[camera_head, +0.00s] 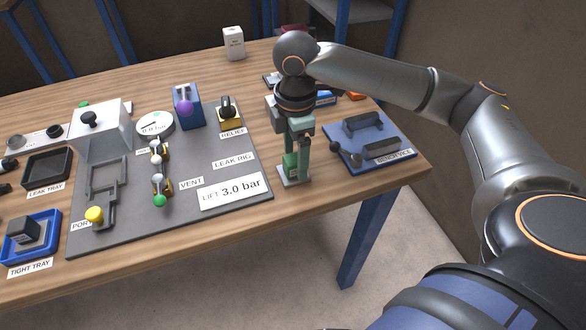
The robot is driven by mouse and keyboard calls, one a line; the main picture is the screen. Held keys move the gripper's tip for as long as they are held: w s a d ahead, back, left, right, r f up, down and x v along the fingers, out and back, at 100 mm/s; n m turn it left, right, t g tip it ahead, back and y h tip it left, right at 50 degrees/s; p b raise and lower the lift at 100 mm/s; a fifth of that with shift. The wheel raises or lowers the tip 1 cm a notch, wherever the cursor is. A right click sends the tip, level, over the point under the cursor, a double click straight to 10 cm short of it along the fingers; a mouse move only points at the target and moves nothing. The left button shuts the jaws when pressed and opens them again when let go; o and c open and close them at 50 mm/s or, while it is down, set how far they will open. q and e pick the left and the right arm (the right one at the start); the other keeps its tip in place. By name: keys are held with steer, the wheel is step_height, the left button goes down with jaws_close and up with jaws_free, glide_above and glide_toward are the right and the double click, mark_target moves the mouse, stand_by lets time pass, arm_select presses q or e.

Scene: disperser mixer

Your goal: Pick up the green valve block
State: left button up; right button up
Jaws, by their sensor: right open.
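The green valve block (290,162) stands on a small pale base plate (293,178) on the table, between the grey board and the blue service pad. My right gripper (297,155) points down from above, right over the block. Its jaws are open and reach down beside the block, hiding part of it. I cannot tell whether a finger touches it. My left gripper is not in view.
The grey board (225,125) with a "LEAK RIG" label and "3.0 bar" sign (230,191) lies left. A white box (233,43) stands at the back. The table's front edge is close.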

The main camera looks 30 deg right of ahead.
step_height(320, 180, down, 2)
jaws_close()
stand_by(0.7)
